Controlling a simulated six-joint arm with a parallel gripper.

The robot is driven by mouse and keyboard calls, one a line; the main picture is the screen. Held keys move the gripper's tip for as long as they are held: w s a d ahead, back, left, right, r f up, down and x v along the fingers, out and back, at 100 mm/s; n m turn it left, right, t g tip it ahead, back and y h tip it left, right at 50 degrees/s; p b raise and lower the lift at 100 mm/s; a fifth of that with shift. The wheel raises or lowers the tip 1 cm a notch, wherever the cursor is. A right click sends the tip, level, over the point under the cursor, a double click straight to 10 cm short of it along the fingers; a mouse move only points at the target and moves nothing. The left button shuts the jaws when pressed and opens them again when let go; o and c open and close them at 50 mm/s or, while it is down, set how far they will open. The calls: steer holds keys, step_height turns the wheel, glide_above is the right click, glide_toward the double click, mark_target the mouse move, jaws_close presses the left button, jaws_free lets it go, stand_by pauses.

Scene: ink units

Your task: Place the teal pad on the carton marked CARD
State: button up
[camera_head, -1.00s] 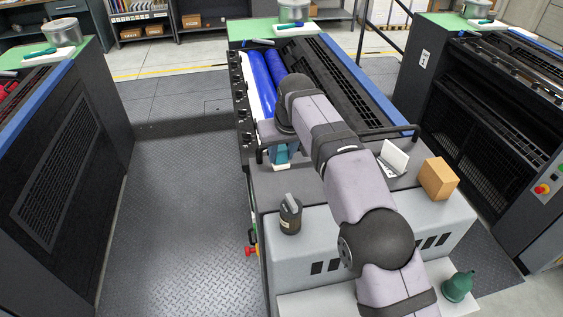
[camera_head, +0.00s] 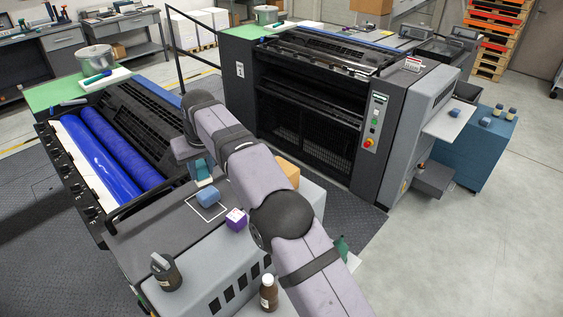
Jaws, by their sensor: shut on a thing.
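My gripper (camera_head: 204,179) hangs over the grey deck of the near press, left of my arm's wrist. It is shut on a small teal piece (camera_head: 202,168), which I take for the teal pad; the fingers partly hide it. The gripper is apart from this carton.
Blue rollers (camera_head: 122,153) lie left. Another press stands behind.

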steer(key=w+d+r+m+h+p, duration=0.15)
steer(key=w+d, duration=0.25)
steer(key=d, duration=0.4)
steer(key=w+d+r+m+y+p, duration=0.1)
steer(key=w+d+r, duration=0.15)
steer(key=d, duration=0.45)
steer(key=m+h, duration=0.2)
steer(key=m, duration=0.2)
glide_above(290, 173)
steer(key=shift+f, duration=1.5)
steer(key=shift+t, duration=0.4)
steer(key=shift+f+p, duration=0.55)
steer(key=shift+f, duration=1.95)
steer(key=shift+f, duration=0.1)
steer(key=o, duration=1)
steer(key=shift+o, duration=0.2)
